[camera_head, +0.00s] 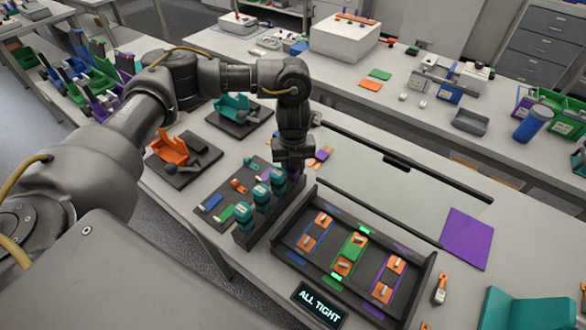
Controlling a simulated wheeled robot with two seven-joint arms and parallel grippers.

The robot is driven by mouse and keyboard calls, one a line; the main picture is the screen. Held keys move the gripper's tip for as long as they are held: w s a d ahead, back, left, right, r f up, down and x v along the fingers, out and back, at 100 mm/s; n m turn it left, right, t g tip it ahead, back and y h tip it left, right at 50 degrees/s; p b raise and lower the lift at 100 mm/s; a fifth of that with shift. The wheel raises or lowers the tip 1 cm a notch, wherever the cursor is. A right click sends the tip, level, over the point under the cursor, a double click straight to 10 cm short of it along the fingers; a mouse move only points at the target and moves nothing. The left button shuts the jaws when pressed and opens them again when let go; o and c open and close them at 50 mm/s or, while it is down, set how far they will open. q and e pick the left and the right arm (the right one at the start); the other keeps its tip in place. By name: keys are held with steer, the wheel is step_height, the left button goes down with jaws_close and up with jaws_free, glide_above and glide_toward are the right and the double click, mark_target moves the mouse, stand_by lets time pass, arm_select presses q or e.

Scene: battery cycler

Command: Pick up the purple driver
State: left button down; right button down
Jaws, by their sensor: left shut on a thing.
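My left arm comes in from the left and bends down over the driver rack (248,238). My left gripper (293,166) points down at the rack's far end and is shut on the purple driver (294,175). Only a small purple part shows under the fingers, and the rest is hidden by the gripper and rack. I cannot tell whether the driver is still seated in the rack. Several teal-topped drivers (261,194) stand upright in a row beside it, towards the near end. My right gripper is not in view.
A dark tray (283,243) with orange, green and purple fixtures lies right of the rack, by an "ALL TIGHT" display (319,305). A dark mat (215,190) with small coloured parts lies left. A purple sheet (467,238) lies right. A glass-like panel (375,165) lies behind the tray.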

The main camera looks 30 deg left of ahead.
arm_select(q)
steer(key=shift+r, duration=0.1)
step_height(320, 180, up, 18)
steer(key=b, duration=0.3)
steer(key=s+d+n, duration=0.1)
steer(key=s+n, duration=0.2)
steer(key=n, duration=0.9)
steer(key=s+d+f+n+b, duration=0.1)
steer(key=s+d+n, duration=0.1)
steer(key=n, duration=1.1)
steer(key=shift+s+d, duration=0.2)
steer(key=shift+s, duration=0.2)
